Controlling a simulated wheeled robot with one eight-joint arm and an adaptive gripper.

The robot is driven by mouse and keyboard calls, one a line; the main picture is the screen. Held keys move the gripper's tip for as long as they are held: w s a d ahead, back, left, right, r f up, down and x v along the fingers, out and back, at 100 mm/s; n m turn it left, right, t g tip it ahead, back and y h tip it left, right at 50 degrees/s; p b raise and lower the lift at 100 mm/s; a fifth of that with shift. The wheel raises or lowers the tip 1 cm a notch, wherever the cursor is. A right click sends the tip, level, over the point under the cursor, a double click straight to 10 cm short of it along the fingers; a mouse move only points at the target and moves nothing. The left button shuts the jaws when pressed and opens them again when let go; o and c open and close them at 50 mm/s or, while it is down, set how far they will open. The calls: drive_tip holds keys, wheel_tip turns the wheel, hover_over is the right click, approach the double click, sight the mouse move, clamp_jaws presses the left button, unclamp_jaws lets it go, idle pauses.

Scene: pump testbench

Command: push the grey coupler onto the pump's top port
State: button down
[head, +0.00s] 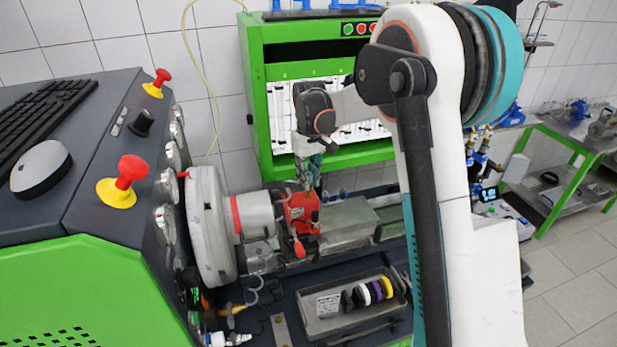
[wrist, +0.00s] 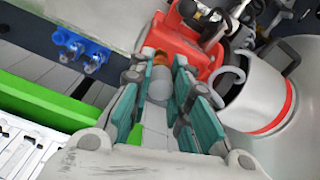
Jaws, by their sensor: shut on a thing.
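The red pump (head: 297,212) sits on the bench beside the large round white drive head (head: 207,225). The pump also shows at the top of the wrist view (wrist: 197,52). My gripper (head: 308,178) points down just above the pump's top. In the wrist view my gripper's teal fingers (wrist: 161,80) are shut on the grey coupler (wrist: 160,86), a short cylinder between them. An orange-brown rounded part shows just beyond the coupler, against the red body. The top port is not clearly visible, and I cannot tell whether the coupler touches it. In the head view the coupler is too small to make out.
A green cabinet (head: 252,100) stands behind the pump. A tray (head: 322,328) with several coloured rings lies in front. The grey console (head: 95,200) with red knobs is at left. Blue fittings (wrist: 80,47) show in the wrist view. A grey metal block (head: 347,225) is right of the pump.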

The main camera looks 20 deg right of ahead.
drive_tip(key=shift+f+b, duration=0.95)
drive_tip(key=shift+f, duration=0.15)
idle(0.7)
idle(0.4)
drive_tip(key=c, duration=1)
unclamp_jaws()
drive_tip(key=shift+r, duration=0.2)
drive_tip(key=shift+r+p, duration=1.9)
drive_tip(key=shift+r, duration=1.7)
drive_tip(key=shift+s, duration=0.1)
